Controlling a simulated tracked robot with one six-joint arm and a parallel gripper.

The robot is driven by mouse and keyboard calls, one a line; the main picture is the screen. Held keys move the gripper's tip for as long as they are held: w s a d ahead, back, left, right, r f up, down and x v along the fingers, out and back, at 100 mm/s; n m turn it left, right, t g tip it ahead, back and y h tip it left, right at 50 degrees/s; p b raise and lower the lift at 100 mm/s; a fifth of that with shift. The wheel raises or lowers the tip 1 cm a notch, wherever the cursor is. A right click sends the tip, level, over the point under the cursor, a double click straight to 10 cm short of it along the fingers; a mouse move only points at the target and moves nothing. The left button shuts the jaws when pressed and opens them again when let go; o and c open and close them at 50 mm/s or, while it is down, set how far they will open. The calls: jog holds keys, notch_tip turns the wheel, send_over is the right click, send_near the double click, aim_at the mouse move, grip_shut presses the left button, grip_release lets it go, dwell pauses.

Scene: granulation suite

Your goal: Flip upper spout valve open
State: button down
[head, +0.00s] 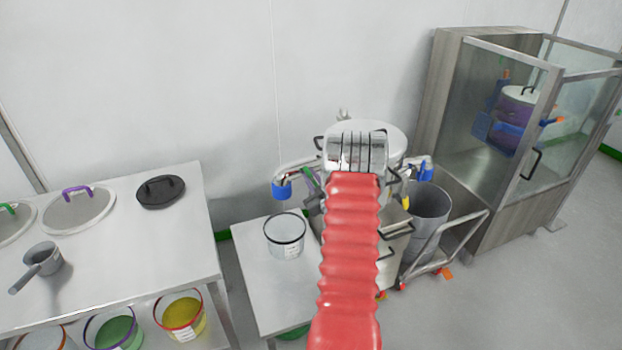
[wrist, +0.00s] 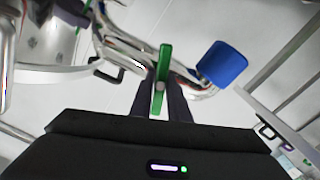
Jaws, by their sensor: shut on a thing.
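The spout valve's green lever (wrist: 165,60) stands upright in the wrist view, on a bent steel spout pipe with a blue end (wrist: 222,63). My gripper (wrist: 160,98) has its two dark fingers shut on the lever, one on each side. In the head view the green lever (head: 313,178) shows beside the left spout, whose blue end (head: 282,190) hangs over a low table. My red arm hides much of the steel vessel (head: 385,132) and the gripper's grip there.
A clear bucket (head: 285,236) stands on the low table (head: 256,285) under the left spout. A second blue-ended spout (head: 425,171) and a grey bin (head: 428,212) on a cart are at right. A bench (head: 120,240) with lids is left, a glass-sided cabinet (head: 480,120) right.

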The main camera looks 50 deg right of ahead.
jog(key=n, duration=0.7)
jog(key=shift+w+a+f, duration=0.1)
jog(key=shift+a+f, duration=0.1)
jog(key=n, duration=0.5)
jog(key=shift+a+f+n, duration=0.1)
jog(key=shift+f+n, duration=0.1)
jog(key=shift+n, duration=0.2)
jog(key=c, duration=2)
grip_release()
jog(key=shift+f, duration=0.1)
jog(key=shift+o, duration=1.3)
jog(key=shift+r, duration=0.2)
jog(key=shift+s, duration=0.2)
jog(key=v, duration=1.3)
jog(key=shift+s, duration=0.2)
jog(key=shift+a+f, duration=0.1)
